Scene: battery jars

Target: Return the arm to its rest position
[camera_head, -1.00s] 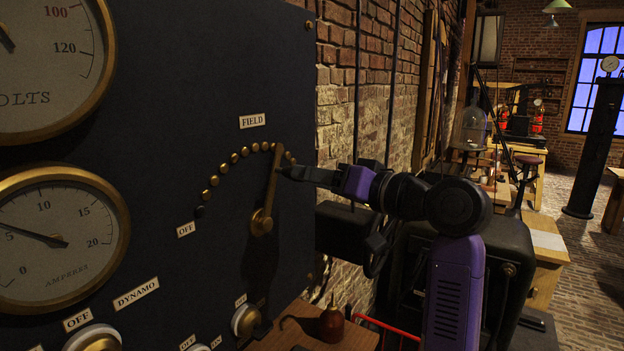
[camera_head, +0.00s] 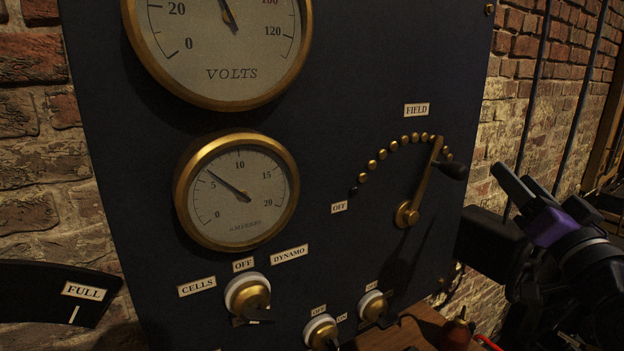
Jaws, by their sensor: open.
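My gripper (camera_head: 515,188) is at the right of the head view, its fingers pointing up and left toward the dark panel (camera_head: 350,60). It is open and holds nothing. The brass field lever (camera_head: 421,185) stands on the panel to its left, tilted up and right, with a dark knob (camera_head: 454,170) near its upper end. A gap shows between the fingers and the knob. The purple part of my arm (camera_head: 552,227) shows behind the fingers; the rest runs out of the frame at the lower right.
The volts gauge (camera_head: 225,45) and amperes gauge (camera_head: 238,190) are on the panel. Brass switches, such as the cells/dynamo one (camera_head: 248,296), sit below. A wooden ledge (camera_head: 410,332) with a small reddish-brown bottle (camera_head: 457,334) is at the bottom. Brick wall (camera_head: 480,130) lies right of the panel.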

